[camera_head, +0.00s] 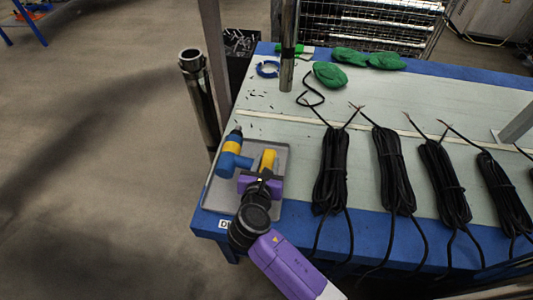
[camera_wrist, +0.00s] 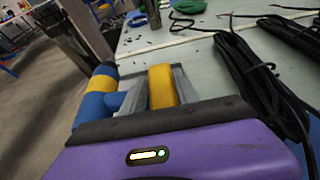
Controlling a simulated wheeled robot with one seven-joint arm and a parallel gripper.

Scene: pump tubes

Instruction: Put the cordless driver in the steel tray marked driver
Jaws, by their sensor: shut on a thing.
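The cordless driver (camera_head: 233,148) is blue and yellow and lies over the left part of the shallow grey steel tray (camera_head: 286,165) at the table's near left corner. My gripper (camera_head: 267,163) is over the tray and shut on the driver's yellow end. In the wrist view the yellow end (camera_wrist: 162,88) sits between the two grey fingers, with the blue and yellow body (camera_wrist: 99,95) to the left. I cannot tell whether the driver touches the tray floor. A label (camera_head: 223,224) at the tray's front shows only its first letter; my arm hides the rest.
Several black cable bundles (camera_head: 331,170) lie in a row to the right of the tray. Green gloves (camera_head: 330,76) and a blue ring (camera_head: 267,69) lie at the back. A metal post (camera_head: 288,50) stands at the table's back left. A grey pole stands beyond the left edge.

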